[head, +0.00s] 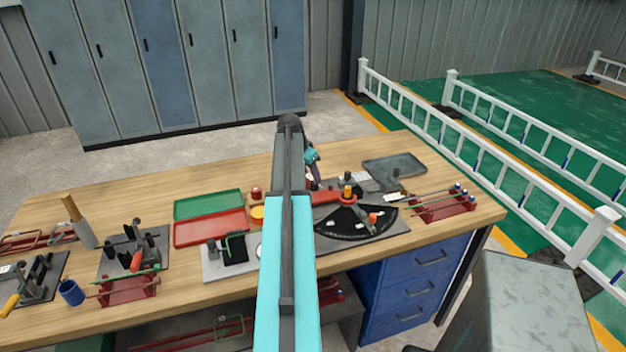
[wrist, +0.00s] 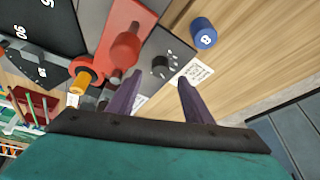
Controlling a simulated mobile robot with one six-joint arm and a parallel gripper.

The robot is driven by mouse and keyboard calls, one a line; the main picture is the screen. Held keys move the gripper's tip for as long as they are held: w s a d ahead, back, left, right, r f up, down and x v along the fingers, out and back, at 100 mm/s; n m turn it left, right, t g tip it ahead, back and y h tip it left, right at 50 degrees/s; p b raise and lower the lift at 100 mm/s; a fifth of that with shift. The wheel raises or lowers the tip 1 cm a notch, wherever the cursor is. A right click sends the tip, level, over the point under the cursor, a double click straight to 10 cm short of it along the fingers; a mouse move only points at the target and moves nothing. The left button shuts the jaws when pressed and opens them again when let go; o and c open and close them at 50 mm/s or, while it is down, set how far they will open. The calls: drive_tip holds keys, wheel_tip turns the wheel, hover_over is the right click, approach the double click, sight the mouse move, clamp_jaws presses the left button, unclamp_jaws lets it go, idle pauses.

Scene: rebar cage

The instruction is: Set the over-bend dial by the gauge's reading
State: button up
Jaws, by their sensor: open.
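In the wrist view, a black knob (wrist: 160,66) with pale marks around it, apparently the over-bend dial, sits on the grey bender plate just beyond my gripper (wrist: 156,85). The two purple fingers are apart with nothing between them. The knob lies ahead of the gap; I cannot tell contact or its setting. A red lever (wrist: 125,50) is left of the knob. In the head view, my gripper (head: 312,163) is partly hidden by my arm. The bender's black fan-shaped scale (head: 350,224) shows there. A dark fixture (head: 235,247) holding a green bent bar may be the gauge; no reading is legible.
A blue cylinder (wrist: 203,33) stands right of the knob, beside a white card (wrist: 191,73). An orange pin (wrist: 80,80) is at left. A green tray (head: 208,204), red tray (head: 210,229) and grey tray (head: 394,170) lie on the bench. A red bar rack (head: 445,206) is right.

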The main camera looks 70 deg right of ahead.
sight(314, 183)
drive_tip(key=shift+p+x, duration=0.7)
drive_tip(key=shift+x, duration=1.9)
drive_tip(key=shift+c, duration=0.3)
drive_tip(key=c, duration=1)
